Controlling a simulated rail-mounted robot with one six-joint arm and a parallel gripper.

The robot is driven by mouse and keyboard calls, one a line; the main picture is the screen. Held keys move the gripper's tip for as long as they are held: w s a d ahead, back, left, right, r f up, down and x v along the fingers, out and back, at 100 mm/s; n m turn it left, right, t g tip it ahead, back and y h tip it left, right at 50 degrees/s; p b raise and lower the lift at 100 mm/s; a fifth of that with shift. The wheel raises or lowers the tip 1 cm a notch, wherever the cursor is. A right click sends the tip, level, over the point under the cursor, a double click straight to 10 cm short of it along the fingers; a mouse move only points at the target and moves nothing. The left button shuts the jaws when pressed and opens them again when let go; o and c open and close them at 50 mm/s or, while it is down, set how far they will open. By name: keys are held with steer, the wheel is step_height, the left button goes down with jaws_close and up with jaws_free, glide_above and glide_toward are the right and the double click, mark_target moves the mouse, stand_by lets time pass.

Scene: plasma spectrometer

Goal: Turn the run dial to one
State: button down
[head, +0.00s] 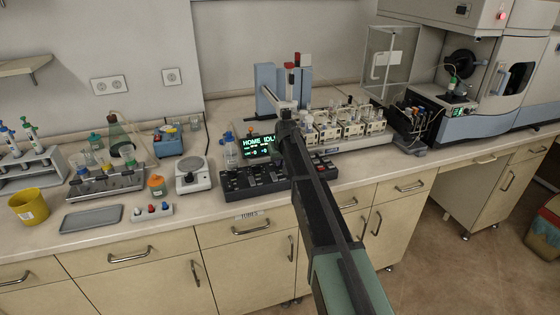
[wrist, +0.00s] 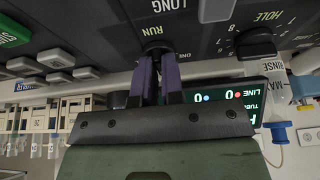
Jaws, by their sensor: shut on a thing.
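In the wrist view, which is upside down, the dark run dial (wrist: 156,46) sits on the black control panel (wrist: 90,22) below the label RUN. My gripper (wrist: 158,60) has its two purple fingers shut on the dial, one on each side. The fingers cover much of it, so I cannot tell which mark it points at. In the head view the black control panel (head: 240,184) lies on the bench in front of the green display, which reads HOME and IDL with the end cut off.
Another dark dial labelled HOLE (wrist: 256,43) is close by on the panel, with numbers around it. Several grey keys and a green key (wrist: 10,32) lie at the left in the wrist view. A white round device (head: 193,176) stands left of the panel.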

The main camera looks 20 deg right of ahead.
steer(key=shift+n, duration=0.3)
steer(key=n+y, duration=0.1)
steer(key=n, duration=0.3)
steer(key=shift+d+g+y, duration=0.2)
steer(key=shift+g+y, duration=0.1)
steer(key=shift+y, duration=0.1)
steer(key=n+g+y, duration=0.1)
steer(key=n, duration=0.4)
steer(key=shift+w+d, duration=0.1)
steer(key=shift+y, duration=0.3)
steer(key=c, duration=1.2)
jaws_free()
steer(key=shift+c, duration=0.2)
